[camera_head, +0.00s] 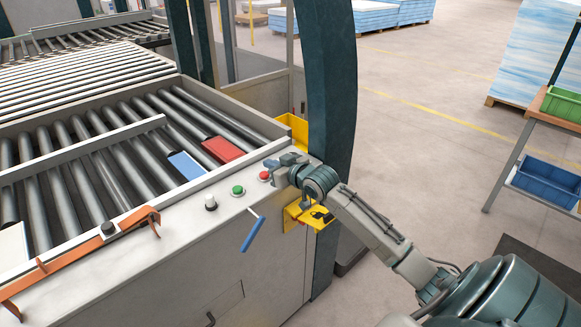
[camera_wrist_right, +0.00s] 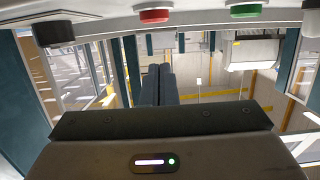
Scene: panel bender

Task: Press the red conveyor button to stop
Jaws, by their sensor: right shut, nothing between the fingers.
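The red button (camera_head: 264,175) sits on the grey top edge of the conveyor frame, at the right end of a row with a green button (camera_head: 238,190) and a white knob (camera_head: 210,202). My right gripper (camera_head: 272,163) is shut and empty, right by the red button on its far side in the head view. In the right wrist view the red button (camera_wrist_right: 154,15) is at the top, above the shut fingers (camera_wrist_right: 158,70), with a gap between them in the picture. The green button (camera_wrist_right: 245,10) is to its right. My left gripper is not in view.
A blue-handled lever (camera_head: 253,232) sticks out from the frame's front. A dark green post (camera_head: 330,80) and a yellow bracket (camera_head: 318,217) stand close to my right arm. Red (camera_head: 222,150) and blue (camera_head: 186,165) pieces lie on the rollers.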

